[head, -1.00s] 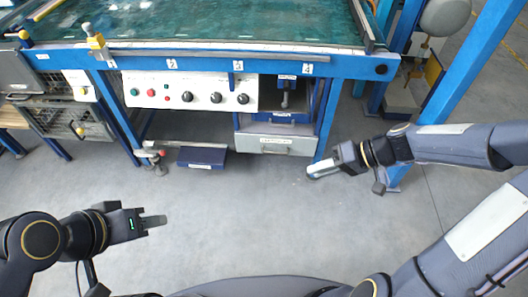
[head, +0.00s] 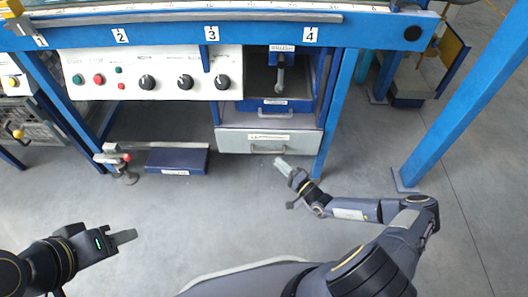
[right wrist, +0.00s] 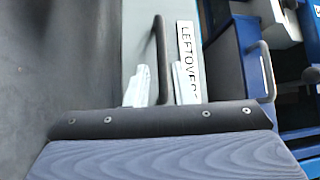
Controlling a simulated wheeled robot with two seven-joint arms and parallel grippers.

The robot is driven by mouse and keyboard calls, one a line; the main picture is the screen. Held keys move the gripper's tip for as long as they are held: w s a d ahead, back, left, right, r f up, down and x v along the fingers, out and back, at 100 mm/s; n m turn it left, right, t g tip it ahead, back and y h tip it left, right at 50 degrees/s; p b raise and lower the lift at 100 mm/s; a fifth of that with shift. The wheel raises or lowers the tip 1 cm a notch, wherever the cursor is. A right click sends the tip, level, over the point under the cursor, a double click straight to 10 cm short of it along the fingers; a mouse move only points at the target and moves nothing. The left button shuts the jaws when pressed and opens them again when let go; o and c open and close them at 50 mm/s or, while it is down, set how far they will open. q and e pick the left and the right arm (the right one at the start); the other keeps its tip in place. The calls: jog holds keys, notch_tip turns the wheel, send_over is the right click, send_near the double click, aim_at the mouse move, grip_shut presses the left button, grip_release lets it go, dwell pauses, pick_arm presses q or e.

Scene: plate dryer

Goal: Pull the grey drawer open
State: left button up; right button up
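The grey drawer (head: 230,143) sits low under the blue bench, right of centre in the head view, and looks shut. Its bar handle (head: 262,150) is on the front below a white label. My right gripper (head: 281,165) is just in front of the drawer, by the handle's right end. In the right wrist view the drawer front and dark handle (right wrist: 160,45) show with a "LEFTOVERS" label. The two pale fingers (right wrist: 161,80) are apart, one on each side of the handle; contact is unclear. My left gripper (head: 122,238) is over the floor at lower left, away from the drawer.
A blue drawer or tray (head: 262,107) is above the grey drawer. A control panel (head: 150,75) with knobs is to the left. A dark blue box (head: 177,161) is low at left. A blue bench leg (head: 336,115) stands right of the drawer. The floor in front is clear.

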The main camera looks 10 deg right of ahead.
aim_at(268, 153)
jog(key=b+x, duration=0.2)
jog(key=x, duration=0.4)
jog(key=shift+a, duration=0.15)
jog(key=shift+w+a+r, duration=0.15)
jog(key=shift+w+a, duration=0.05)
jog(key=shift+w, duration=0.25)
jog(key=shift+c, duration=0.3)
grip_shut()
